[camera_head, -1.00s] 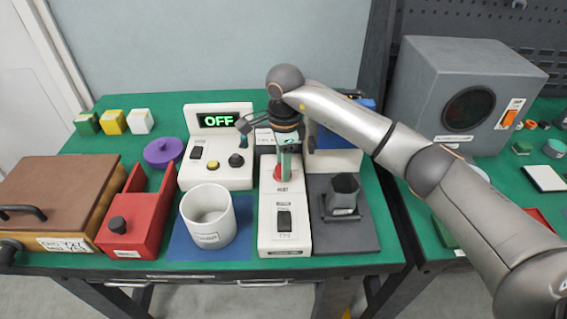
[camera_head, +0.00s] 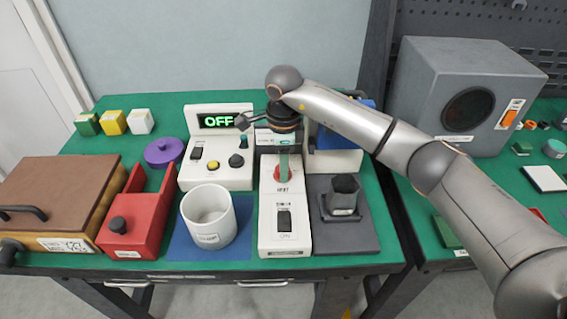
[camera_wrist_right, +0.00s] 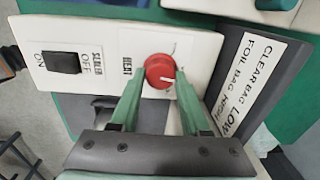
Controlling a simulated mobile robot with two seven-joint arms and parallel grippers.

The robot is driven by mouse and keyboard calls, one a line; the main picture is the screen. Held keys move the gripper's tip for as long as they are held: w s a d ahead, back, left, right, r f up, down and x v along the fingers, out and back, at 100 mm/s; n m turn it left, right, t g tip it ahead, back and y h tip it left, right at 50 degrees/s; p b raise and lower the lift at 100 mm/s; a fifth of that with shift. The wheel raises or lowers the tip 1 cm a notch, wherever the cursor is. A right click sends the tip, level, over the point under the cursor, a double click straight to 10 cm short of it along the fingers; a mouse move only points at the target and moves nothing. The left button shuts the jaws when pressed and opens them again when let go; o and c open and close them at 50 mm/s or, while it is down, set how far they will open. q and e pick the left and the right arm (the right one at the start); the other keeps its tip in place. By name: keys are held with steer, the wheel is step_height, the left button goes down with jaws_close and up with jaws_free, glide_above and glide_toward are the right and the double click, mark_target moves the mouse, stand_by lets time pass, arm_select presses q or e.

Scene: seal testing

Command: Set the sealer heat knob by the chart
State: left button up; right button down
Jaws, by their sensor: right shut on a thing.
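The sealer (camera_head: 284,236) is a long white unit with a red heat knob (camera_head: 281,178) marked HEAT and a black rocker switch (camera_head: 285,221). My right gripper (camera_head: 284,160) reaches down from above and is shut on the red knob. In the right wrist view its green fingers (camera_wrist_right: 159,80) are on either side of the red knob (camera_wrist_right: 158,69), whose white pointer line faces right in the picture. The chart (camera_wrist_right: 248,85) beside it reads "CLEAR BAG LOW, FOIL BAG HIGH". The black switch (camera_wrist_right: 61,62) lies between ON and OFF labels. My left gripper is out of view.
Left of the sealer are a white cup (camera_head: 208,222) on a blue mat, a white device with a green OFF display (camera_head: 218,120), and a red tray (camera_head: 133,232). A dark grey block with a holder (camera_head: 345,237) stands close on the right.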

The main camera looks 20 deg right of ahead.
steer(key=m, duration=0.5)
steer(key=shift+m, duration=0.3)
steer(key=shift+a+m+p, duration=0.1)
steer(key=shift+m+p, duration=0.35)
steer(key=shift+m, duration=1.65)
steer(key=shift+c, duration=1.9)
jaws_free()
step_height(320, 180, up, 12)
steer(key=shift+s+a+r, duration=0.15)
steer(key=shift+a+r, duration=0.1)
